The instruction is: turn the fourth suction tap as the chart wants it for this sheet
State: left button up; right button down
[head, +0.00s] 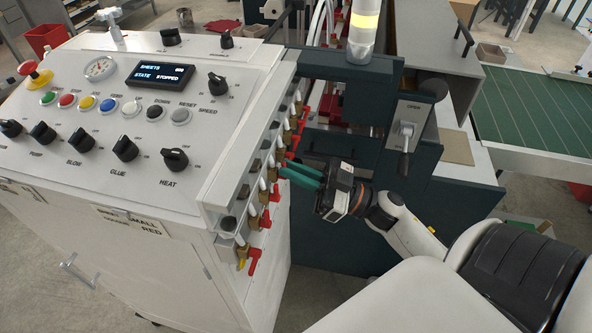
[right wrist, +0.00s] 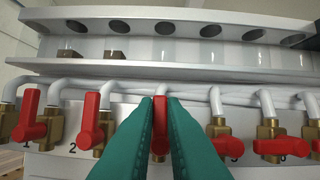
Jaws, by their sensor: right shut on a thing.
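A row of suction taps with red handles and brass bodies runs along the machine's right edge (head: 265,218). In the right wrist view, my right gripper (right wrist: 160,135) has its teal fingers on both sides of a middle tap's upright red handle (right wrist: 160,112) and is shut on it. Its number label is hidden. To the left, two handles (right wrist: 97,120) stand upright. To the right, handles lie over to the side, one (right wrist: 280,147) pointing left to right. In the head view, my right gripper (head: 298,176) reaches the taps from the right. My left gripper is out of view.
A card (head: 130,220) on the cabinet front reads SMALL and RED. The control panel carries knobs, coloured buttons and a display (head: 160,74) reading STATE STOPPED. White hoses (right wrist: 75,85) and a metal ledge run above the taps. A dark machine frame stands close behind my right gripper.

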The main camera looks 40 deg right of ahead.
jog(key=n+g, duration=0.2)
jog(key=n, duration=0.2)
jog(key=n+g+y+b, duration=0.1)
jog(key=n+g, duration=0.1)
jog(key=n, duration=0.2)
jog(key=n+g+y+b, duration=0.1)
jog(key=n, duration=0.3)
jog(key=shift+s+a+f+n+g, duration=0.3)
jog(key=shift+s+a+n+g, duration=0.05)
jog(key=shift+a+n+g, duration=0.05)
jog(key=n, duration=0.1)
jog(key=n+g, duration=0.1)
jog(key=n, duration=0.1)
jog(key=n+b, duration=0.1)
jog(key=n, duration=0.1)
jog(key=shift+s+a+f+g, duration=0.15)
jog(key=shift+f+g, duration=0.1)
jog(key=shift+g, duration=0.15)
jog(key=shift+f+n+g+h, duration=0.15)
jog(key=shift+n+g+h, duration=0.15)
jog(key=shift+n, duration=0.6)
jog(key=shift+f+n+g+h, duration=0.1)
jog(key=shift+n+g+h, duration=0.15)
jog(key=shift+n, duration=0.65)
jog(key=c, duration=1.5)
grip_release()
